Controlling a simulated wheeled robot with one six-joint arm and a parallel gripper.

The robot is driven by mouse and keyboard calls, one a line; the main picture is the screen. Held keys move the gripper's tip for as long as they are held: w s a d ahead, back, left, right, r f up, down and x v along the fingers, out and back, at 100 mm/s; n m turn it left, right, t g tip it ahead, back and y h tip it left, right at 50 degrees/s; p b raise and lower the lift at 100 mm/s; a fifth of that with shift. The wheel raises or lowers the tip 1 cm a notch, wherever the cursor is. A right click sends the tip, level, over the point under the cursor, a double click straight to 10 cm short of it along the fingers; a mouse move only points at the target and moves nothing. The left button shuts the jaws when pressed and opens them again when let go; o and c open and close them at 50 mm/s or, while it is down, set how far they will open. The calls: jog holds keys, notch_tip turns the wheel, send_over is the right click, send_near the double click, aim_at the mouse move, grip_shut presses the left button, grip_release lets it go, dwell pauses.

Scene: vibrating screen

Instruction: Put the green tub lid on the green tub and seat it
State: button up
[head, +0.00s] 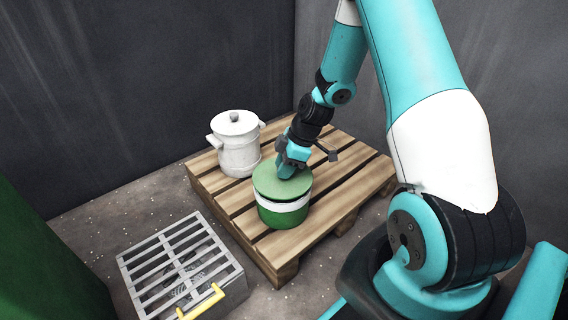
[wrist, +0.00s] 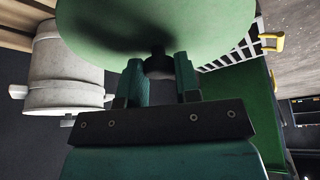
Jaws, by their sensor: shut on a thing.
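The green tub (head: 284,215) stands upright on the wooden pallet, with a white band around its upper part. The green tub lid (head: 268,180) is a pale green disc over the tub's mouth, and no clear gap shows between them. I cannot tell whether it is fully seated. My gripper (head: 287,170) is above the lid, pointing down. In the wrist view my gripper (wrist: 159,75) is shut on the lid's dark knob, and the lid (wrist: 150,25) fills the top. The tub's rim is hidden under the lid.
A white lidded pot (head: 238,150) with side handles stands on the pallet (head: 335,180), close behind and left of the tub. A grey slatted crate (head: 165,265) with a yellow handle sits on the floor at front left. Dark walls stand behind. The pallet's right side is clear.

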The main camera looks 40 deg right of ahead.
jog(key=shift+f+b, duration=0.6)
jog(key=shift+f, duration=0.5)
dwell(0.3)
jog(key=o, duration=1)
jog(key=p+v, duration=0.9)
jog(key=v, duration=0.8)
jog(key=shift+s+r+p, duration=0.1)
jog(key=shift+r+p, duration=0.15)
jog(key=shift+p, duration=0.05)
